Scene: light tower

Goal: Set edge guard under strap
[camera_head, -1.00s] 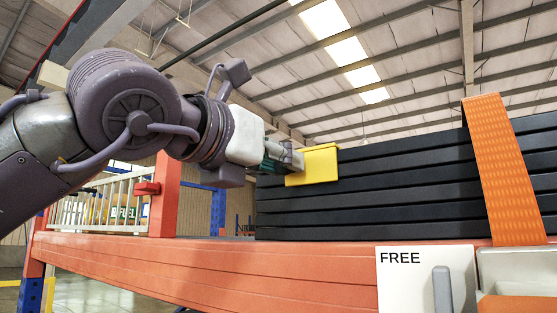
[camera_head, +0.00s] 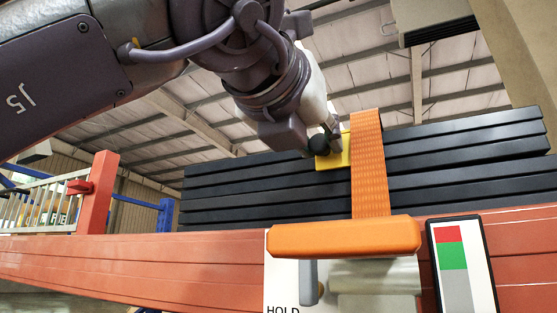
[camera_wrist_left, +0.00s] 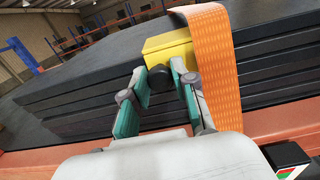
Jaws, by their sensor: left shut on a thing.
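The yellow edge guard (camera_head: 333,161) is at the upper edge of the black stack (camera_head: 250,185), at the left side of the orange strap (camera_head: 369,170). Its right end runs up to the strap and looks partly covered by it. My left gripper (camera_head: 327,141) is shut on the guard. In the left wrist view, the fingers (camera_wrist_left: 158,84) close around a black knob on the front of the yellow guard (camera_wrist_left: 168,47), and the strap (camera_wrist_left: 211,50) hangs just to the right. How far the guard reaches beneath the strap is hidden. My right gripper is not in view.
A thick orange handle bar (camera_head: 345,238) crosses the strap's lower end, above a grey roller and a plate reading HOLD (camera_head: 283,290). A red, green and grey indicator panel (camera_head: 460,262) stands to the right. An orange beam (camera_head: 130,258) runs along the front.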

